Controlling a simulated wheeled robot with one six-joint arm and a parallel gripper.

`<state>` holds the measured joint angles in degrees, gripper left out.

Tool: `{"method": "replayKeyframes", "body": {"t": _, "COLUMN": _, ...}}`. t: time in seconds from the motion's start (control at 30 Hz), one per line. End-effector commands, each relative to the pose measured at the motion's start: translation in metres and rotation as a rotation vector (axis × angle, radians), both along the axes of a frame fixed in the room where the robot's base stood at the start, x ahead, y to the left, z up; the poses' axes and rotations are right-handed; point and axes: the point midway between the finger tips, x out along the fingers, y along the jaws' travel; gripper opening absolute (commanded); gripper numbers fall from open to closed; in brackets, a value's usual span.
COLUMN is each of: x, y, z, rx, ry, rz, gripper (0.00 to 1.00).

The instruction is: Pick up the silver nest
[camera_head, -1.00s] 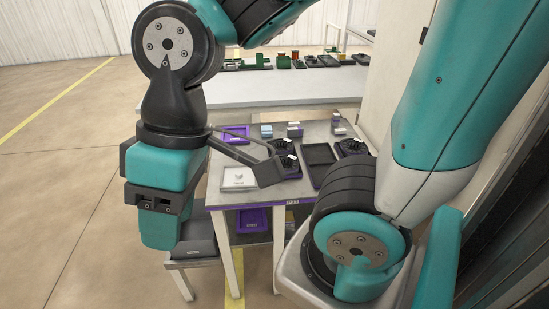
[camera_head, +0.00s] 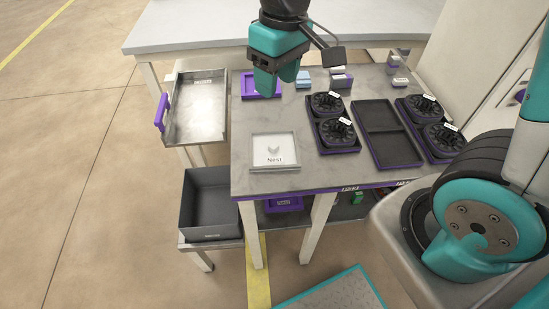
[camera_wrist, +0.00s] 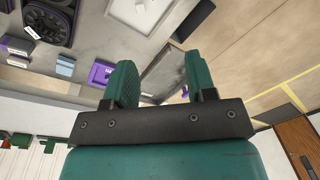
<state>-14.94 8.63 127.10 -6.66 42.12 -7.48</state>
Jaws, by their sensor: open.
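A pale square tray labelled "Nest" (camera_head: 258,161) lies at the front left of the grey table. A small silver curved piece (camera_head: 273,150) sits on it, too small to make out in detail. The tray also shows at the top edge of the wrist view (camera_wrist: 140,9). My gripper (camera_head: 265,90) is above the back left of the table, behind the tray and apart from it. In the wrist view its two teal fingers (camera_wrist: 162,75) are spread, with nothing held between them.
A purple tray (camera_head: 249,91) lies near my gripper. Black round fixtures (camera_head: 325,104) and a black two-part tray (camera_head: 381,133) fill the right. A metal tray (camera_head: 198,110) with a purple handle stands left, above a dark bin (camera_head: 206,202). Small blocks (camera_head: 340,80) stand at the back.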

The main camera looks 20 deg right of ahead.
Motion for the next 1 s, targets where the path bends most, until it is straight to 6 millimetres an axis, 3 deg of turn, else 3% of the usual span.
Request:
{"method": "replayKeyframes", "body": {"t": 0.03, "x": 0.015, "y": -0.005, "z": -0.027, "rx": -0.029, "ry": 0.009, "rz": -0.016, "gripper": 0.51}}
{"method": "replayKeyframes", "body": {"t": 0.23, "x": 0.040, "y": -0.016, "z": -0.060, "rx": -0.092, "ry": 0.014, "rz": -0.043, "gripper": 0.51}}
{"method": "replayKeyframes", "body": {"t": 0.7, "x": 0.039, "y": -0.014, "z": -0.156, "rx": -0.094, "ry": 0.016, "rz": -0.039, "gripper": 0.51}}
{"method": "replayKeyframes", "body": {"t": 1.0, "x": 0.038, "y": -0.013, "z": -0.181, "rx": -0.093, "ry": 0.015, "rz": -0.039, "gripper": 0.51}}
